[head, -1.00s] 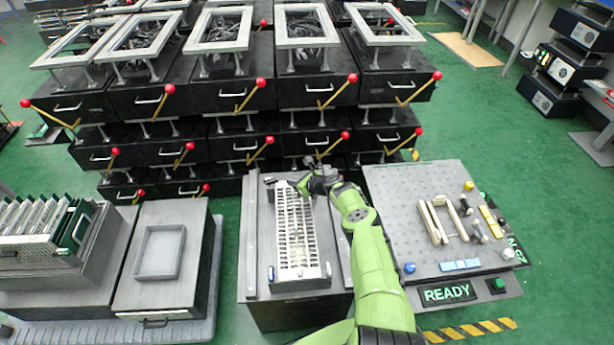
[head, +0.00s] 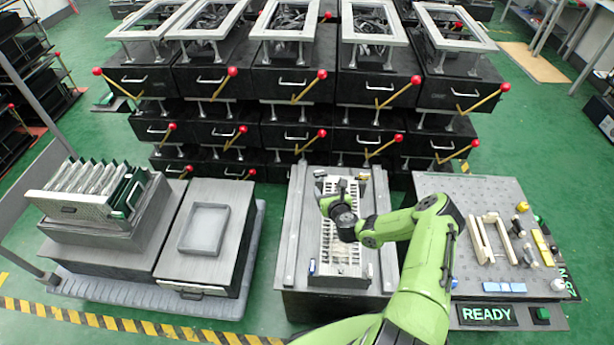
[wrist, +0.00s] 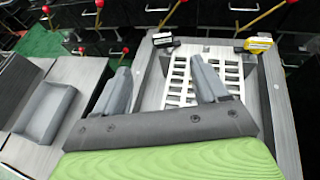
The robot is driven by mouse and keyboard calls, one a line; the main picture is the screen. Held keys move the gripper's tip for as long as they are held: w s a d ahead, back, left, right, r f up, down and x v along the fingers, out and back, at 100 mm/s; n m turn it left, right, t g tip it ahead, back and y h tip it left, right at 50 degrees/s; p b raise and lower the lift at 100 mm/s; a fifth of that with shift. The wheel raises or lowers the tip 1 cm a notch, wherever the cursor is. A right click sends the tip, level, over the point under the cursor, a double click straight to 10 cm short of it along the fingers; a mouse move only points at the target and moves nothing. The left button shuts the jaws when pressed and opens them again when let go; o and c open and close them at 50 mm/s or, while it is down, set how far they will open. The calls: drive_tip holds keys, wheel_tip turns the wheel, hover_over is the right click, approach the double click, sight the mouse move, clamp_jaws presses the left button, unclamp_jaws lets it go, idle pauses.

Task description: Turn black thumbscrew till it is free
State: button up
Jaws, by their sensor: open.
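A white slotted rack (head: 342,240) lies on a grey bench block (head: 296,215); it also shows in the wrist view (wrist: 180,82). A small black piece (wrist: 165,40) at the rack's far left corner looks like the black thumbscrew; its shape is too small to make out. A yellow piece (wrist: 257,43) sits at the far right corner. My gripper (wrist: 163,78) is open and empty, with its fingers apart above the rack and short of the black piece. In the head view my gripper (head: 340,190) hides part of the rack.
A blue piece (head: 311,267) sits at the rack's near left corner. On the right stands a pegboard table (head: 450,195) with a cream frame (head: 490,238) and a READY sign (head: 487,314). On the left are a shallow grey tray (head: 204,228) and a board rack (head: 75,205). Black lever boxes stand behind.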

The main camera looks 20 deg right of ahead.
sight(319, 172)
drive_tip(key=b+x, duration=0.3)
drive_tip(key=x, duration=0.4)
drive_tip(key=b+x, duration=0.3)
drive_tip(key=x, duration=0.4)
drive_tip(key=shift+w+d+f+b, duration=0.2)
drive_tip(key=shift+w+f+b, duration=0.05)
drive_tip(key=shift+f+b, duration=0.1)
drive_tip(key=shift+w, duration=0.35)
drive_tip(key=c, duration=1)
drive_tip(key=shift+o, duration=0.2)
drive_tip(key=shift+d, duration=0.1)
